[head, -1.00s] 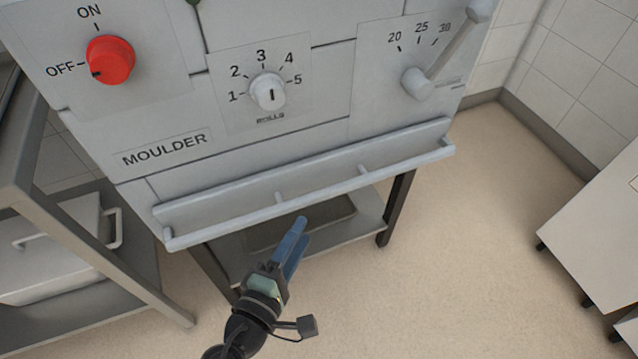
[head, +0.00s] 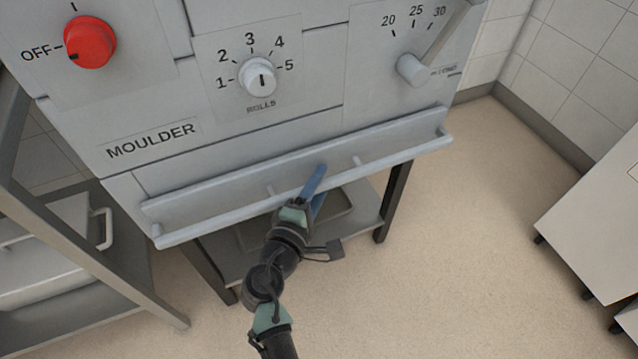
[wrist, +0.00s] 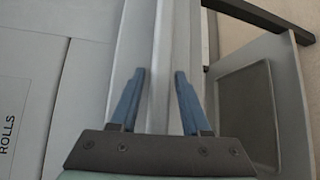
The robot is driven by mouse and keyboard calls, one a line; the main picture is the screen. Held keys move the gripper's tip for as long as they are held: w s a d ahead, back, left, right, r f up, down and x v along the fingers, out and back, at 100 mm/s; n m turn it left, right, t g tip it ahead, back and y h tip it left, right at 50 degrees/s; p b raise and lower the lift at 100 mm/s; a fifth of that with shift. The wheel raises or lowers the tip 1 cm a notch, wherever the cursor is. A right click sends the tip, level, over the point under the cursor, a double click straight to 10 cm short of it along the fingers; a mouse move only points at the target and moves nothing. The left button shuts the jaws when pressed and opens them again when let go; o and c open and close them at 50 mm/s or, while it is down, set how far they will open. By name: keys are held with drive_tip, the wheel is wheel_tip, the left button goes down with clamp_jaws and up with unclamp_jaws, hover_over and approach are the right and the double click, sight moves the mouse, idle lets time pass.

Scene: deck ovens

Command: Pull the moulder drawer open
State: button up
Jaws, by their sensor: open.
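The moulder is a grey cabinet with a drawer front (head: 125,188) along its lower edge, below the MOULDER label (head: 153,141). A long bar handle (head: 400,153) runs across the drawer front on several short posts. My gripper (head: 315,187) is at the middle of the bar, its blue fingers open. In the head view one finger shows above the bar and the other below it. In the wrist view the bar (wrist: 158,60) runs between the two open fingertips (wrist: 160,75), with a gap visible beside the right finger. The drawer looks shut.
A red OFF/ON knob (head: 90,42), a white rolls dial (head: 258,77) and a lever (head: 412,69) sit above the drawer. A metal rack (head: 150,300) stands at left, a white unit (head: 590,225) at right. The floor between is clear.

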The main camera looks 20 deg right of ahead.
clamp_jaws()
idle(1.3)
